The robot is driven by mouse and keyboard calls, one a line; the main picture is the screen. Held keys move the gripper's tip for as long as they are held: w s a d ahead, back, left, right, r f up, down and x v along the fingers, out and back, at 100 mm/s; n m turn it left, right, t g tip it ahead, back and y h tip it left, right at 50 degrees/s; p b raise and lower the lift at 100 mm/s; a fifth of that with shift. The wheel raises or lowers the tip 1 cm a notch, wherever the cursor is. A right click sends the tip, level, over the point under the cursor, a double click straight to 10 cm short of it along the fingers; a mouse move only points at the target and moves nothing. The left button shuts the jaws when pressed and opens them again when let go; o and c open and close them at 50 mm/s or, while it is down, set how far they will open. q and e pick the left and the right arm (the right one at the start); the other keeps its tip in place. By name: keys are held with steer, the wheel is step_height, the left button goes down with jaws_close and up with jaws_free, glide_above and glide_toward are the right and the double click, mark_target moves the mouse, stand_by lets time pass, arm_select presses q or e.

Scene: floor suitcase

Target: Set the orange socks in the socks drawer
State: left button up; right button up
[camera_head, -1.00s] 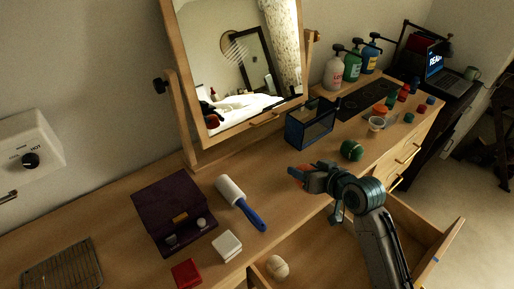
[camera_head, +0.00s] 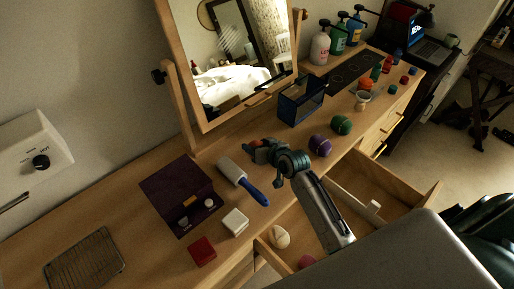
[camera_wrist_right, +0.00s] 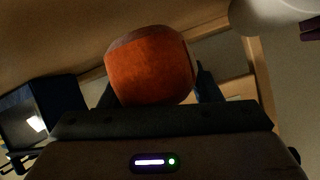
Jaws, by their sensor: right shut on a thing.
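The rolled orange socks (camera_wrist_right: 150,65) sit between the fingers of my right gripper in the right wrist view. In the head view only a small orange-red patch (camera_head: 255,143) of them shows at the tip of my right gripper (camera_head: 259,150), which is shut on them. The gripper is over the dresser top, behind the lint roller and left of the purple socks. An open drawer (camera_head: 404,202) at the dresser front has a divider and holds cream rolled socks (camera_head: 279,236) and a pinkish-red roll (camera_head: 305,262). My right forearm hides part of it. My left gripper is not in view.
On the dresser top are purple socks (camera_head: 320,146), green socks (camera_head: 341,125), a lint roller (camera_head: 243,181), a purple jewellery box (camera_head: 178,190), a white box (camera_head: 235,222), a red box (camera_head: 202,250) and a blue-framed bin (camera_head: 302,103). A mirror (camera_head: 228,60) stands behind.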

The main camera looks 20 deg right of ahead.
steer(key=shift+f, duration=1.15)
steer(key=shift+f, duration=0.1)
steer(key=o, duration=1)
